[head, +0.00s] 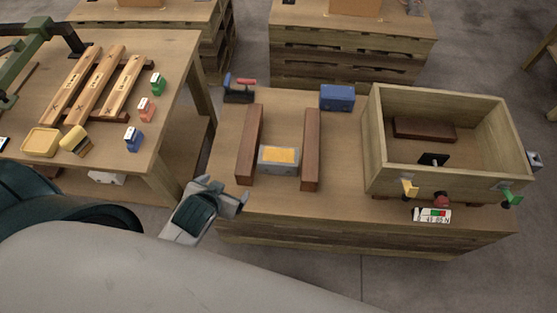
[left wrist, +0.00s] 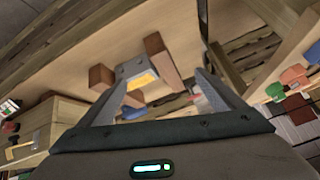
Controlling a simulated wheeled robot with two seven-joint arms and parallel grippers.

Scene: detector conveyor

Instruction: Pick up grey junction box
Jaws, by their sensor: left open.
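The grey junction box (head: 263,167) has an orange-yellow panel on top. It sits on the wooden table between two long brown bars (head: 249,146) (head: 311,150). My left gripper (head: 226,190) is open and empty, at the table's front left edge, to the left of and nearer than the box. In the left wrist view the box (left wrist: 130,68) shows beyond and between the open fingers (left wrist: 162,88), clear of them. My right gripper is in neither view.
A wooden crate (head: 425,178) with a brown block (head: 424,129) inside stands on the right. A blue box (head: 337,97) and a dark tool with a red part (head: 240,90) lie behind the bars. Another table (head: 168,92) with wooden rails stands to the left.

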